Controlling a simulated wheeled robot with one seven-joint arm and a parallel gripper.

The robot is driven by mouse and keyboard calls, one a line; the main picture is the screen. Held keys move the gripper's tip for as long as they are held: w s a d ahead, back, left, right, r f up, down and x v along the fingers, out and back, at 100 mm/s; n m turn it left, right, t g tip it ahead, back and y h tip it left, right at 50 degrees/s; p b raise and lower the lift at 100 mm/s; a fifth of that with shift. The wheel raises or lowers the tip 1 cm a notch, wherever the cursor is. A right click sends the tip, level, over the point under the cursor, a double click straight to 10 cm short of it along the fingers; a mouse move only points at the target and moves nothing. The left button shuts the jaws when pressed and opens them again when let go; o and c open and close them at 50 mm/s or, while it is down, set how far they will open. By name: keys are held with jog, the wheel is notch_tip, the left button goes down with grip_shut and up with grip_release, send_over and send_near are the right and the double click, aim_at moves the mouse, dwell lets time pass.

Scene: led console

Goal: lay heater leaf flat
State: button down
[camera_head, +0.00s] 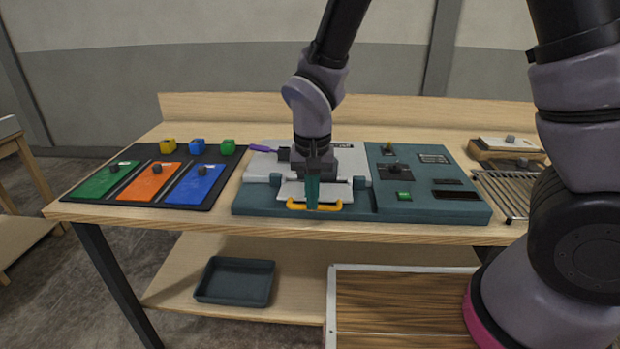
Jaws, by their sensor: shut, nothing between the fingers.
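The teal console (390,207) sits on the bench. A pale grey leaf (292,190) with a yellow handle (328,207) is at the front of its left half, below a larger light grey plate (262,167). The leaf looks flat or nearly flat, but my gripper covers its middle and I cannot tell its exact tilt. My gripper (312,206) points down over the leaf with its teal fingers shut and empty. The fingertips are at the yellow handle in the picture; whether they touch it or the leaf is unclear.
A dark mat (142,202) at the left bears green, orange and blue panels with several coloured blocks behind. The console's right half carries a green button (404,196) and knobs. A wire rack (508,190) is at the right. A dark tray (235,281) lies on the lower shelf.

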jog(key=s+r, duration=0.4)
jog(key=r, duration=0.3)
jog(key=w+r+m+g, duration=0.2)
jog(key=w+m, duration=0.5)
jog(key=m, duration=0.2)
jog(key=w+r+m+g, duration=0.2)
jog(key=w+m+g, duration=0.1)
jog(key=w+m, duration=0.55)
jog(key=x, duration=1.4)
jog(key=shift+s+d, duration=0.2)
jog(key=shift+s, duration=0.15)
jog(key=shift+f+m, duration=0.1)
jog(key=shift+m, duration=0.15)
jog(key=shift+x, duration=1.25)
jog(key=shift+w+d, duration=0.1)
